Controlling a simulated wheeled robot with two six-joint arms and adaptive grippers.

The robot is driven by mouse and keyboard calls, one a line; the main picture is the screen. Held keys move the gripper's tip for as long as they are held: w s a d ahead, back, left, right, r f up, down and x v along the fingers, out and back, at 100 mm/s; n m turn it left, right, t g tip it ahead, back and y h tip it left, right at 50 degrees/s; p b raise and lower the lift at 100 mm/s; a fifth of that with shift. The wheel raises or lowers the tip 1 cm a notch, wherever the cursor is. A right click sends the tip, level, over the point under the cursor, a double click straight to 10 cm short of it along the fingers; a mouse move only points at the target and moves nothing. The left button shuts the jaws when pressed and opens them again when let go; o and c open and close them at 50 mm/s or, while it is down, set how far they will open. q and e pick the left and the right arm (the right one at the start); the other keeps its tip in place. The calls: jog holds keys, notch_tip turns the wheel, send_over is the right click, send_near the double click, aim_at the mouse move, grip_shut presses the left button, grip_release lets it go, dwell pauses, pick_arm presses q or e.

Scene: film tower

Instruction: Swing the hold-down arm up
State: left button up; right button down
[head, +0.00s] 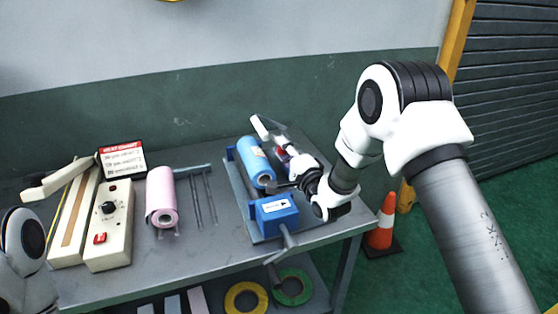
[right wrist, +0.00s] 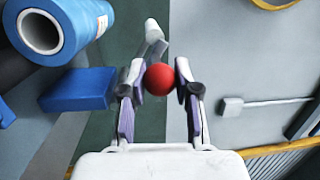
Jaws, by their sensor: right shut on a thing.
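The hold-down arm shows as a pale bar (right wrist: 154,38) with a red ball knob (right wrist: 158,79) at its end in the right wrist view. My right gripper (right wrist: 160,82) is shut on the knob, one finger on each side of it. In the head view my right gripper (head: 286,157) is at the right side of the blue film roll (head: 255,161), and a pale bar (head: 263,129) rises beyond it. The gripper partly hides the knob and the arm's lower part, so its pivot is unclear. My left gripper is out of view.
The roll lies in a blue stand with a blue block (head: 276,213) at its front, close to my gripper. A pink roll (head: 161,196) and a cream sealer (head: 108,226) stand left on the grey table (head: 205,247). An orange cone (head: 382,225) stands beyond the table's right edge.

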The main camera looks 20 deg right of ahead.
jog(key=d+r+m+h+b, duration=0.1)
jog(key=d+r+m+b, duration=0.1)
jog(key=d+m, duration=0.3)
jog(key=d+r+m+t+h+b, duration=0.1)
jog(key=d+m+b, duration=0.3)
jog(key=m, duration=0.6)
jog(key=shift+w+d+r+h, duration=0.25)
jog(key=shift+d+r+h, duration=0.1)
jog(key=shift+d+h, duration=0.4)
jog(key=shift+a+t, duration=0.1)
jog(key=shift+t, duration=0.2)
jog(key=c, duration=0.8)
grip_release()
jog(key=shift+w+f, duration=0.15)
jog(key=shift+f, duration=0.1)
jog(key=v, duration=1.2)
